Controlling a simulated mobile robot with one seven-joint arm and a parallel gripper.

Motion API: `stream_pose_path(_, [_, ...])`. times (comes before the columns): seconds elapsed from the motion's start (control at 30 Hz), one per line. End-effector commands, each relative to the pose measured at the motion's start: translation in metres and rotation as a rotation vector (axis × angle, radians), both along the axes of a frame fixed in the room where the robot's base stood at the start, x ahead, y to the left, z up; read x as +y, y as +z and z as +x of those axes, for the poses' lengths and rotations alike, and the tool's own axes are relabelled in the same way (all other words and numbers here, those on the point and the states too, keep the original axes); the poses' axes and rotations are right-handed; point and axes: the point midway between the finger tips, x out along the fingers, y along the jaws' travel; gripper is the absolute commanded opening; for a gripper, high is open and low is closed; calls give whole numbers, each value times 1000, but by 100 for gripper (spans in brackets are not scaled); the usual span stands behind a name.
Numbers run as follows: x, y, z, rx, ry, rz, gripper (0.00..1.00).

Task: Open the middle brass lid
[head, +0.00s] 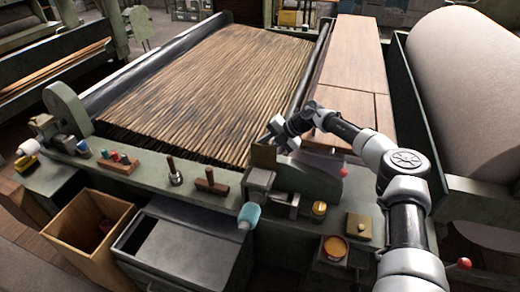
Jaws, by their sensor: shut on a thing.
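A square, dark brass plate (263,157), which I take for the brass lid, stands roughly upright above a grey-green box (260,181) on the near rail. My gripper (276,136) is at the plate's upper right edge and is shut on it. The fingertips are small here, and the exact grip is hard to make out. To the right, a flat square brass lid with a knob (358,226) lies closed. A small round brass cap (319,208) sits between them. The inside of the box is hidden.
Wooden-handled tools (211,182) stand along the rail. Slats (215,90) fill the apron behind. A large pale roll (470,80) is at right.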

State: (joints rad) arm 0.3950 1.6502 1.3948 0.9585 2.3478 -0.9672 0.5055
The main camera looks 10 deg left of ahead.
Motion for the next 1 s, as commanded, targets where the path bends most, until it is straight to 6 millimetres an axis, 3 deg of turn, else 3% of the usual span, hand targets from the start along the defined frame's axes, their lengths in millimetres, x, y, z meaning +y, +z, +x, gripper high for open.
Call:
stream_pose_path(0.57, [0, -2, 0, 32, -3, 6, 0])
stream_pose_path(0.6, [0, -2, 0, 32, -3, 6, 23])
stream_pose_path(0.7, [0, -2, 0, 32, -3, 6, 37])
stream_pose_path(1.0, [-1, -3, -1, 33, 0, 3, 37])
